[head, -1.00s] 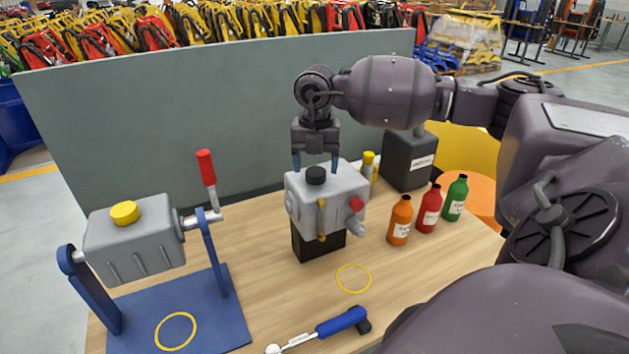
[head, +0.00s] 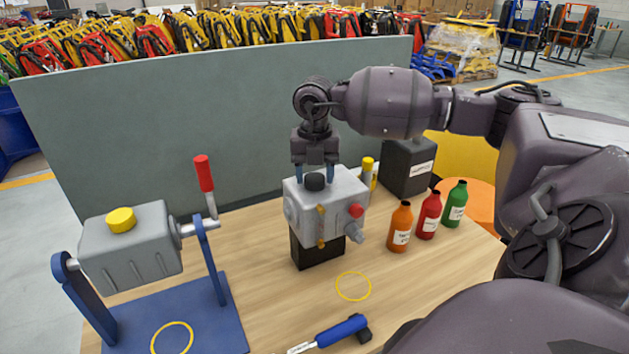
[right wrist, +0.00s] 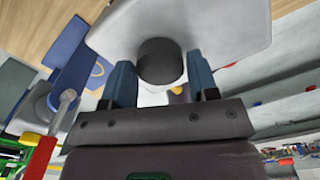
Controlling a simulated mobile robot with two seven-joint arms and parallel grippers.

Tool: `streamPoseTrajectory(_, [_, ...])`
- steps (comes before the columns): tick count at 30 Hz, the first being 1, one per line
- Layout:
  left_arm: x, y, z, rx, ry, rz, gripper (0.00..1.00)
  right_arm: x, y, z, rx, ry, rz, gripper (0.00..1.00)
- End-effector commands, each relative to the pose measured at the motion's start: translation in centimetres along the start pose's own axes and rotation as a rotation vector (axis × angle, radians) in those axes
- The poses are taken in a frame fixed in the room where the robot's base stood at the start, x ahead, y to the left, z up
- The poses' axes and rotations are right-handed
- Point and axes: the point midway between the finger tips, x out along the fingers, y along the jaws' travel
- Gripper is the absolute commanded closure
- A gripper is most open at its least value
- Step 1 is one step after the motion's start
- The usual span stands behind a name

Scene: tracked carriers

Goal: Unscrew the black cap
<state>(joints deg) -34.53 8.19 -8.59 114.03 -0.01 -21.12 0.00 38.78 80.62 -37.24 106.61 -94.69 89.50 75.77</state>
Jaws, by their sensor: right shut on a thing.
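The black cap (head: 315,182) sits on top of a grey housing (head: 337,193) that stands on a black block. My right gripper (head: 314,174) comes down over it from behind, its blue fingers on either side of the cap. In the right wrist view the cap (right wrist: 160,62) shows between the two fingers (right wrist: 161,80), against the pale housing. My right gripper is shut on the cap; the exact contact of the fingertips is hard to see. My left gripper is not in view.
A grey tank with a yellow cap (head: 121,220) hangs on a blue stand (head: 215,318) at left, with a red-handled crank. Orange (head: 400,228), red (head: 429,215) and green (head: 455,205) bottles stand at right. A blue-handled tool (head: 341,331) lies in front.

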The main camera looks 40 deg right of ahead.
Motion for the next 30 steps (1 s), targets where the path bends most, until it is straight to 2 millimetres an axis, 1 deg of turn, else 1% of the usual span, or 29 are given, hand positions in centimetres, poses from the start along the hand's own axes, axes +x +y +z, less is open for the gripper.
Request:
streamPoseTrajectory(9, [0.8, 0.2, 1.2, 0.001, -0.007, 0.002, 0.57, 0.2, 0.0, 0.0, -0.324, 0.000, -0.001, 0.63])
streamPoseTrajectory(21, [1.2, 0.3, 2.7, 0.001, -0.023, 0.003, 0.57, 0.2, 0.0, 0.0, -0.709, 0.002, -0.002, 0.63])
streamPoseTrajectory(24, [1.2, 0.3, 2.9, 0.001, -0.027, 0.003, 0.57, 0.2, 0.0, 0.0, -0.758, 0.002, -0.001, 0.63])
streamPoseTrajectory(30, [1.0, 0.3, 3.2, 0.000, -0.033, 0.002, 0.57, 0.1, 0.0, 0.0, -0.770, 0.001, -0.001, 0.63])
